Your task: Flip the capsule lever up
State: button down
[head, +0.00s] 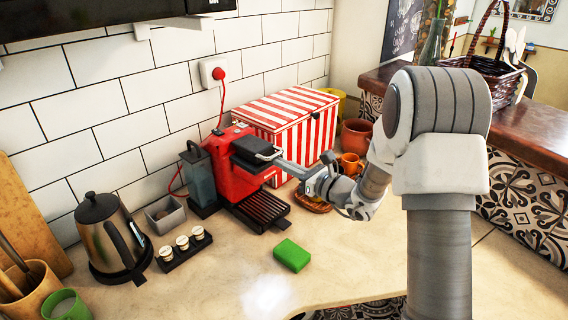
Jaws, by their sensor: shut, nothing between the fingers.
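The red coffee machine (237,168) stands on the counter against the tiled wall. Its capsule lever (268,154), a light metal handle, is at the top front of the machine and looks lowered. My gripper (284,166) is shut and empty, its tips close to the lever's front end, just below and to the right of it. I cannot tell from this view whether the tips touch the lever. A black drip tray (264,208) sits at the machine's front.
A red-striped box (300,120) stands right behind the machine, with orange mugs (352,165) beside it. A kettle (108,235), a capsule holder (184,249) and a grey bin (165,214) are to the left. A green sponge (292,255) lies in front, with clear counter around it.

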notch_tip(320, 180, up, 2)
jog(key=shift+g+h+p, duration=0.3)
jog(key=shift+p, duration=0.75)
jog(key=r+p, duration=0.2)
jog(key=r, duration=0.1)
jog(key=w+a+r+g+h+p, duration=0.1)
jog(key=r+p, duration=0.2)
jog(key=w+a+r+g+h+p, duration=0.1)
jog(key=r+p, duration=0.1)
jog(key=r, duration=0.1)
jog(key=shift+a+r+p, duration=0.1)
jog(key=shift+p, duration=0.3)
notch_tip(320, 180, up, 4)
jog(key=p, duration=0.1)
send_over(263, 148)
jog(key=w+a+r+p, duration=0.2)
jog(key=w+a, duration=0.3)
jog(key=shift+w+a+r, duration=0.35)
jog(key=shift+w+r, duration=0.05)
jog(key=shift+d, duration=0.1)
